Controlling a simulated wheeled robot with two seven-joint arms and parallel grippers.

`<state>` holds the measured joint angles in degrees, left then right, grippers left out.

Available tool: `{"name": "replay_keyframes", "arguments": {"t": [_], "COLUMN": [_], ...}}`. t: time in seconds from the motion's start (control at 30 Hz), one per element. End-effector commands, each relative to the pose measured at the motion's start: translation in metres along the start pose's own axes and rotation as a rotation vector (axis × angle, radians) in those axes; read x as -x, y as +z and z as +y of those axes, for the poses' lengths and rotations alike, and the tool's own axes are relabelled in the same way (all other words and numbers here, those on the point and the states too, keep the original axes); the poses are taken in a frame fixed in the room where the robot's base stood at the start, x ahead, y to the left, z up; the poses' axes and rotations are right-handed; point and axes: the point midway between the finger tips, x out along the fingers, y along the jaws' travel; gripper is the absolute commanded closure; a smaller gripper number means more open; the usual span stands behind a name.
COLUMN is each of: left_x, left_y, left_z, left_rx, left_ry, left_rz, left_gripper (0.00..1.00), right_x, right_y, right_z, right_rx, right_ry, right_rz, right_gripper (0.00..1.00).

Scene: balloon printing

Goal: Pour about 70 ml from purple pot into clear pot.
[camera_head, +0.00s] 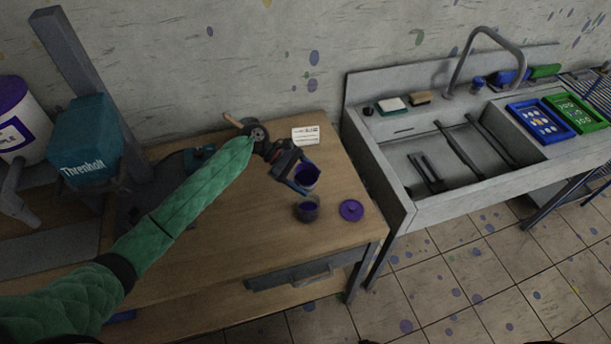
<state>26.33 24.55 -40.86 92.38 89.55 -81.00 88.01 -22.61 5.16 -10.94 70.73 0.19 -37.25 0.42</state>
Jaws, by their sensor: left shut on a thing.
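My left gripper (297,180) reaches in over the wooden table and is shut on the purple pot (307,174). The pot's dark purple inside faces the camera, and it looks tilted above the table. The clear pot (307,213) stands on the table just in front of and below the purple pot, with purple showing inside it. I cannot make out a stream between the two or the exact level. My right gripper is not in view.
A purple lid (351,210) lies on the table (240,240) to the right of the clear pot. A white card (305,135) lies behind. A sink unit (400,215) stands to the right. A teal machine (85,140) stands at the left. The table's front is clear.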

Motion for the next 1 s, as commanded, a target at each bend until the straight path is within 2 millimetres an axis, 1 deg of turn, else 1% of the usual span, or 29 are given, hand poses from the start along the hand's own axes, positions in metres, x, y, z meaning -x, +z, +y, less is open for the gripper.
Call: {"name": "replay_keyframes", "arguments": {"t": [0.1, 0.37, 0.63, 1.0], "left_x": [-0.002, -0.002, 0.001, 0.002], "left_y": [-0.001, 0.0, 0.014, 0.015], "left_z": [-0.001, -0.002, -0.004, -0.004], "left_rx": [0.058, 0.068, 0.214, 0.226], "left_ry": [-0.024, -0.028, -0.087, -0.093], "left_rz": [-0.053, -0.062, -0.196, -0.207], "left_gripper": [0.64, 0.64, 0.64, 0.64], "right_x": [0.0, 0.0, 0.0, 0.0], "right_y": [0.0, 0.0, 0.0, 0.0], "right_z": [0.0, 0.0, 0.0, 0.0], "right_rx": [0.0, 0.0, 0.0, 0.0], "right_ry": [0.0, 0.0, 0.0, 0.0], "right_rz": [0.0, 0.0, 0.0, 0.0], "right_gripper": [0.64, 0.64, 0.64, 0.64]}}
